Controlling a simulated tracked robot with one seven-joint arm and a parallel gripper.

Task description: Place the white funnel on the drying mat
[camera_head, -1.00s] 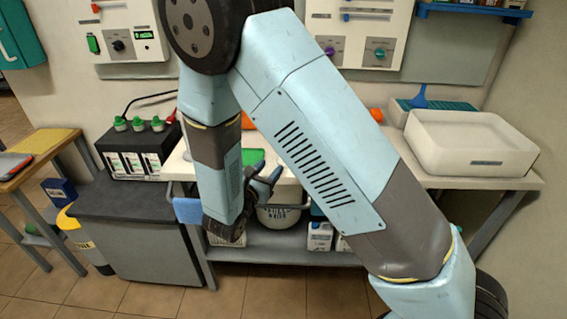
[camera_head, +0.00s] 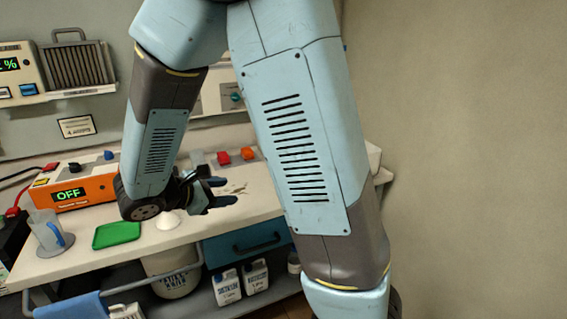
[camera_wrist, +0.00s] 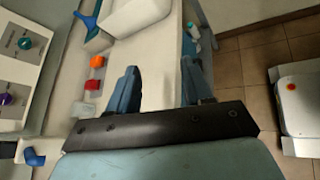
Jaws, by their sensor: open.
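A small white cone-shaped piece, apparently the white funnel (camera_head: 168,221), stands on the white bench in the head view, partly covered by my wrist. A flat green mat (camera_head: 116,235), which may be the drying mat, lies on the bench to its left with nothing on it. My gripper (camera_head: 222,193) is open and empty, above the bench and to the right of the white piece. In the wrist view its two blue fingers (camera_wrist: 160,88) are apart with only bare bench between them. I cannot make out the funnel or green mat there.
A clear jug with a blue handle (camera_head: 48,235) and an orange power unit (camera_head: 75,192) stand at the left. Red and orange items (camera_head: 235,156) sit at the back. A white basin (camera_wrist: 125,14) shows in the wrist view. Bare bench lies right of my gripper.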

